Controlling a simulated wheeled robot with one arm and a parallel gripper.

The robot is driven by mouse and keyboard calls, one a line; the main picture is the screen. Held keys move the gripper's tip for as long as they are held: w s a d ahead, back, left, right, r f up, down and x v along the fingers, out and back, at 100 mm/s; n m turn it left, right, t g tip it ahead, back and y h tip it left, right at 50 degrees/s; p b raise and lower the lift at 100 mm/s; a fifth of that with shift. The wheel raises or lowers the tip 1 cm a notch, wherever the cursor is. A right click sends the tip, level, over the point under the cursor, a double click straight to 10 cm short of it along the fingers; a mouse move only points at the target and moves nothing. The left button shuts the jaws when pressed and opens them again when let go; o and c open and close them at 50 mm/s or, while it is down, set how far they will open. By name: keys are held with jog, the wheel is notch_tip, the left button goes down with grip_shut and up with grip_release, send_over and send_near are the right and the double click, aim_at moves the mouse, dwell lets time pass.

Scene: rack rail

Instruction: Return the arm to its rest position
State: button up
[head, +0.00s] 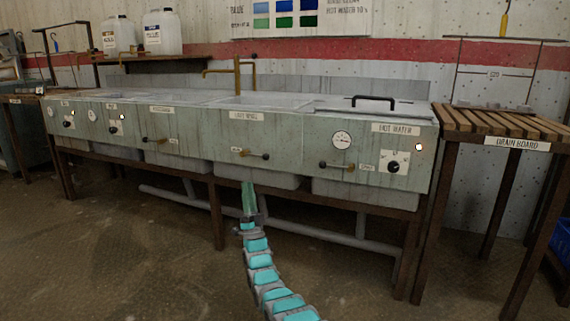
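My arm, with teal and grey segments, rises from the bottom middle of the head view and curves up to the left. My gripper (249,195) is at its far end, in front of the lower front of the long sink unit (207,143), below the panel with the middle valve lever. It looks small and narrow from here, and its fingers are hard to make out. I cannot tell whether it touches the unit or whether it is open or shut. I see nothing held in it.
A slatted drain board (510,125) on dark legs stands at the right. Pipes (300,229) and basin undersides show beneath the sink unit. White jugs (162,32) stand on a wall shelf (150,58). A blue crate (562,240) is at the right edge. The floor in front is clear.

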jog(key=w+d+r+n+g+h+p, duration=0.3)
jog(key=w+d+r+g, duration=0.1)
jog(key=w+r+g, duration=0.5)
jog(key=s+d+g+h+p, duration=0.2)
jog(key=s+d+g+h, duration=0.4)
jog(key=s+d, duration=0.65)
jog(key=s+d+f+g+p, duration=0.1)
jog(key=s+d+f+g, duration=0.15)
jog(key=s, duration=0.65)
jog(key=s+d+f+g+h+p, duration=0.1)
jog(key=s+d+g, duration=0.25)
jog(key=s, duration=0.55)
jog(key=s+d+f+g+p, duration=0.1)
jog(key=s+d+g, duration=0.15)
jog(key=s, duration=0.65)
jog(key=s+d+f+n+g+p, duration=0.1)
jog(key=s+g, duration=0.2)
jog(key=s, duration=1.6)
jog(key=s+d+f+n+g+p, duration=0.1)
jog(key=s+g, duration=0.3)
jog(key=s, duration=1.4)
jog(key=shift+s+f, duration=0.35)
jog(key=shift+f, duration=0.25)
